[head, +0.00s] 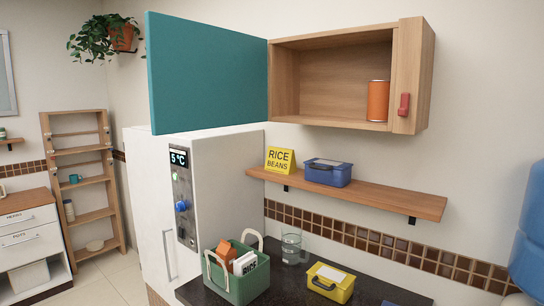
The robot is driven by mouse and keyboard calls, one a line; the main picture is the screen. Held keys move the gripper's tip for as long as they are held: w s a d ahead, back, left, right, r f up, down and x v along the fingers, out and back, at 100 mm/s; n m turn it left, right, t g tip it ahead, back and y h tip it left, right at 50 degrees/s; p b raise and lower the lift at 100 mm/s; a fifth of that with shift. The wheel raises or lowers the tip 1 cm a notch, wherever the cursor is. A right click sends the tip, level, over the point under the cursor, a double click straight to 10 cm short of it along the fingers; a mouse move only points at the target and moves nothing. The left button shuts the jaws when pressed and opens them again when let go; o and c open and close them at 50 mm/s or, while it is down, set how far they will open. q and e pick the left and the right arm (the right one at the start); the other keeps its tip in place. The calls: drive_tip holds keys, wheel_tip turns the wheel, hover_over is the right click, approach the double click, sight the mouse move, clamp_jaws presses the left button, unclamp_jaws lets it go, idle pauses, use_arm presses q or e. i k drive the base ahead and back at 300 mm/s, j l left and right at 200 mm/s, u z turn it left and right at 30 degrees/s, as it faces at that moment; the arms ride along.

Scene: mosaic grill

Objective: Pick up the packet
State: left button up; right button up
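A white packet (245,263) with dark lettering that seems to read RICE stands in a green basket (237,290) on the dark counter. Its lower part is hidden by the basket's wall. An orange item (226,250) is beside it in the basket, on the left. The basket has two pale handles, one at the left front and one at the back. Neither of my grippers shows in the head view.
A yellow box (331,282) and a clear glass (291,247) stand right of the basket. Above, a wooden shelf (400,200) holds a RICE BEANS sign (280,160) and a blue box (328,172). The wall cabinet's teal door (205,75) is open; an orange can (377,101) stands inside.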

sight(247, 263)
drive_tip(key=j+z, duration=0.1)
drive_tip(key=z, duration=0.3)
drive_tip(key=i+j+z, duration=0.1)
drive_tip(key=z, duration=0.25)
drive_tip(key=j+z, duration=0.4)
drive_tip(key=j, duration=0.7)
drive_tip(key=j+z, duration=0.45)
drive_tip(key=j, duration=0.7)
drive_tip(key=k+j, duration=0.1)
drive_tip(key=j, duration=1.25)
drive_tip(key=k+j, duration=0.15)
drive_tip(key=j, duration=0.55)
